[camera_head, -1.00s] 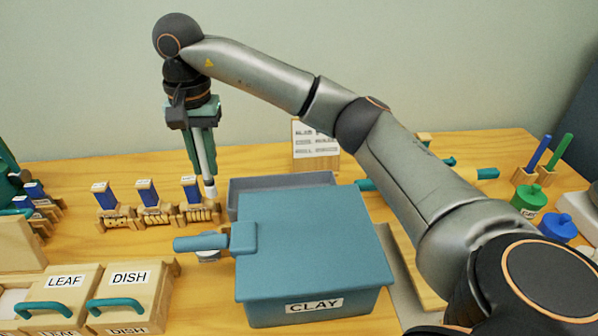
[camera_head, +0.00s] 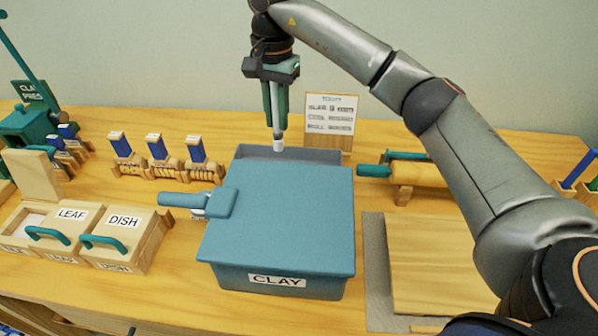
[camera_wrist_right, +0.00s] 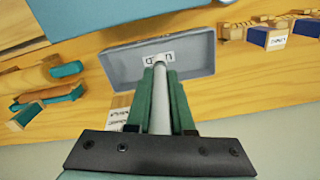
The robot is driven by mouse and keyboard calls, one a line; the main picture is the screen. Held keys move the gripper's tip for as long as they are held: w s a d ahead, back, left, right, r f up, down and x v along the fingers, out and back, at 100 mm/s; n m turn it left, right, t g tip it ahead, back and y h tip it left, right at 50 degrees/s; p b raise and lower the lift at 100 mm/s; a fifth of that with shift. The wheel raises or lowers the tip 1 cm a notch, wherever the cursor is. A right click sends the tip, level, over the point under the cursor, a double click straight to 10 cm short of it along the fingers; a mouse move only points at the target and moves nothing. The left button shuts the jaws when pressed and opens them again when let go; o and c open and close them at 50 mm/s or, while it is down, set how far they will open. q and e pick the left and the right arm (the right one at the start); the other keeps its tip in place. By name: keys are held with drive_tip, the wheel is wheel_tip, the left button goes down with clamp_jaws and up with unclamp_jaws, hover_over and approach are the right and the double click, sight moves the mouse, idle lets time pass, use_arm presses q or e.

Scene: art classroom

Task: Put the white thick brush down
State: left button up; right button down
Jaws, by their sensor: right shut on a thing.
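My right gripper (camera_head: 276,105) is shut on the white thick brush (camera_head: 279,142), which hangs roughly upright with its pale end down. In the wrist view the brush (camera_wrist_right: 161,105) runs between the green fingers (camera_wrist_right: 162,95). Its lower end is over the shallow grey tray (camera_wrist_right: 197,62), in front of a label that it partly covers. In the head view the tray (camera_head: 250,151) lies behind the clay box, which hides most of it. I cannot tell whether the brush touches the tray. My left gripper is not in view.
The blue clay box (camera_head: 290,215) stands in front of the tray. A row of blue-topped wooden pieces (camera_head: 157,147) is to the left, and a small sign (camera_head: 331,116) stands behind right. A rolling pin (camera_head: 415,172) lies to the right.

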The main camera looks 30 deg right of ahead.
drive_tip(key=shift+s+d, duration=0.1)
drive_tip(key=shift+d, duration=0.35)
wheel_tip(320, 180, down, 10)
drive_tip(key=shift+f+b, duration=0.1)
drive_tip(key=shift+b, duration=0.35)
drive_tip(key=shift+f, duration=0.15)
drive_tip(key=c, duration=0.8)
unclamp_jaws()
wheel_tip(320, 180, up, 12)
drive_tip(key=shift+r+p, duration=0.25)
drive_tip(key=shift+p, duration=0.4)
